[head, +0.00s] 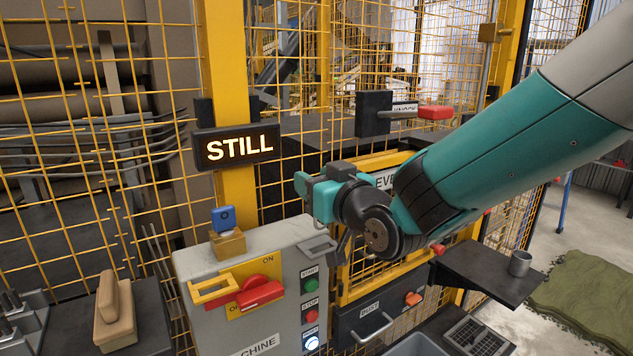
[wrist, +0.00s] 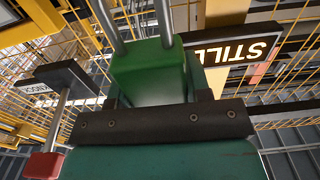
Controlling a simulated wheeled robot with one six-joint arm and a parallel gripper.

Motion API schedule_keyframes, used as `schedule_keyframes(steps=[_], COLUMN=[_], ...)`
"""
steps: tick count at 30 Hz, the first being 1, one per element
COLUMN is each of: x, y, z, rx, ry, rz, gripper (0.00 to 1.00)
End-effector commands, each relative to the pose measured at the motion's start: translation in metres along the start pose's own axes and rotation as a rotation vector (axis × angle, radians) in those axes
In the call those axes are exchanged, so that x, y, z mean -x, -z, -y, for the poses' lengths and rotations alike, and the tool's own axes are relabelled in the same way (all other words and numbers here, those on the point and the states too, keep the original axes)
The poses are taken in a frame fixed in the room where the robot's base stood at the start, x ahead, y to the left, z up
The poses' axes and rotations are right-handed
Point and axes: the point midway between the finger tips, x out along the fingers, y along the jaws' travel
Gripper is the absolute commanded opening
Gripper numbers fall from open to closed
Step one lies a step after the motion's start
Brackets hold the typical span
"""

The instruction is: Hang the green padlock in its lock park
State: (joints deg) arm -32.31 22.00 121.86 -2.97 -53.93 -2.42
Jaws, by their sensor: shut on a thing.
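The green padlock (wrist: 150,75) fills the upper middle of the wrist view, its two grey shackle legs running to the top edge. My gripper (wrist: 155,122) is shut on its body. In the head view my gripper (head: 322,188) is in the air in front of the yellow-framed fence, right of the STILL sign. I cannot make out the padlock there; the gripper seems to hide it. No place is clearly recognisable as the green padlock's lock park.
A grey machine cabinet (head: 275,265) carries a red switch (head: 258,292), a yellow bracket (head: 212,290) and buttons. The STILL sign (head: 237,147) and mesh fence are close. A dark shelf (head: 485,272) holds a cup (head: 520,263).

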Motion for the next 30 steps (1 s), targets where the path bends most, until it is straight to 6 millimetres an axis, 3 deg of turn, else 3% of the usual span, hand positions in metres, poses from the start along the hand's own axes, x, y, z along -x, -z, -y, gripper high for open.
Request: schedule_keyframes(steps=[1,8,30], x=[0.0,0.0,0.0], y=[-0.011,-0.025,-0.026], z=[0.0,0.0,0.0], rx=[0.0,0.0,0.0], ry=[0.0,0.0,0.0], rz=[-0.001,-0.001,-0.001], gripper=[0.1,0.1,0.1])
